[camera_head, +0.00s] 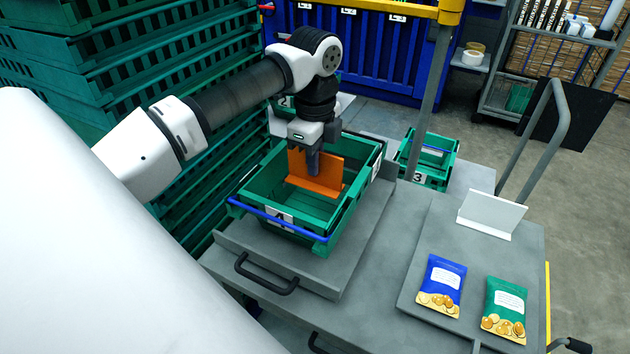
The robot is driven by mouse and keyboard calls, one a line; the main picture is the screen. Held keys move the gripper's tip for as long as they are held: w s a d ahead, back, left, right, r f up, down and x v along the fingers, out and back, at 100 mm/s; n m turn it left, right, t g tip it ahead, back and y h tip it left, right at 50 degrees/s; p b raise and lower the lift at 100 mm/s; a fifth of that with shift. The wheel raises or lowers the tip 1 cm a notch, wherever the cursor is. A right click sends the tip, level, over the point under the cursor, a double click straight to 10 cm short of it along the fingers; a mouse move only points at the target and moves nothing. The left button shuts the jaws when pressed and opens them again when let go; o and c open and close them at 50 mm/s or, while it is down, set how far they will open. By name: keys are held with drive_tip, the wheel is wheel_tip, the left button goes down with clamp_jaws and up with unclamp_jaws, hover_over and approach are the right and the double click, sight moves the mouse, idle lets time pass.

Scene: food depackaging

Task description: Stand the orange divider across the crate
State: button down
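The orange divider (327,174) is inside the green crate (318,243) on the grey cart top. It stands upright across the crate, toward its far part, with a wider foot at the bottom. My gripper (313,163) is right at the divider's upper edge, pointing down, with a finger in front of the orange panel. The far finger is hidden, so I cannot tell whether it grips the panel. Whether the foot touches the crate floor is also hard to tell.
A blue bag (440,284), a green bag (505,310) and a white divider-like panel (491,214) are on the right grey surface. A smaller green crate (433,145) stands behind. Stacked green crates (110,60) rise at the left. A grey post (430,95) stands behind the crate.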

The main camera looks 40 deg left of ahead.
sight(315, 183)
drive_tip(key=shift+f+b, duration=1.45)
drive_tip(key=shift+f, duration=1.7)
drive_tip(key=shift+f, duration=0.1)
drive_tip(key=shift+f+b, duration=0.15)
drive_tip(key=shift+b, duration=0.15)
drive_tip(key=c, duration=1.6)
unclamp_jaws()
drive_tip(key=shift+r, duration=0.2)
wheel_tip(315, 183, up, 12)
drive_tip(key=shift+r, duration=0.1)
